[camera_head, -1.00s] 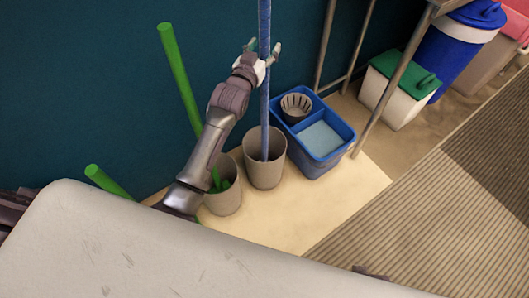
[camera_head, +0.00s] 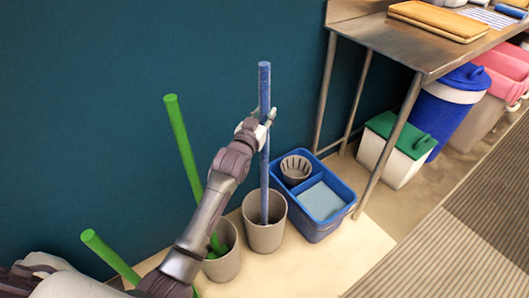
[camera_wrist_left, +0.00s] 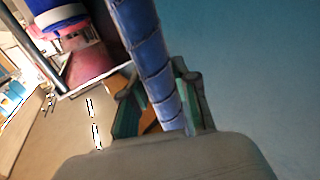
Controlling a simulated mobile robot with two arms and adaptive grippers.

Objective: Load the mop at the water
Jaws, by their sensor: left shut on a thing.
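A blue pole, the mop's handle (camera_head: 264,85), stands nearly upright with its lower end inside a beige bin (camera_head: 265,238); the mop's head is hidden in the bin. My left gripper (camera_head: 266,117) is shut on the pole well above the bin's rim. The left wrist view shows the blue pole (camera_wrist_left: 145,50) between the fingers (camera_wrist_left: 160,105). A blue bucket (camera_head: 320,228) stands just right of the bin. It has a grey wringer basket (camera_head: 296,168) and a compartment of pale blue water (camera_head: 321,201). My right gripper is not in view.
Green poles (camera_head: 182,140) stand left of the mop, one leaning into a second beige bin (camera_head: 222,262). A metal table (camera_head: 400,48) with legs stands right of the bucket. A white bin with green lid (camera_head: 395,150) is under it. A teal wall (camera_head: 100,100) is behind.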

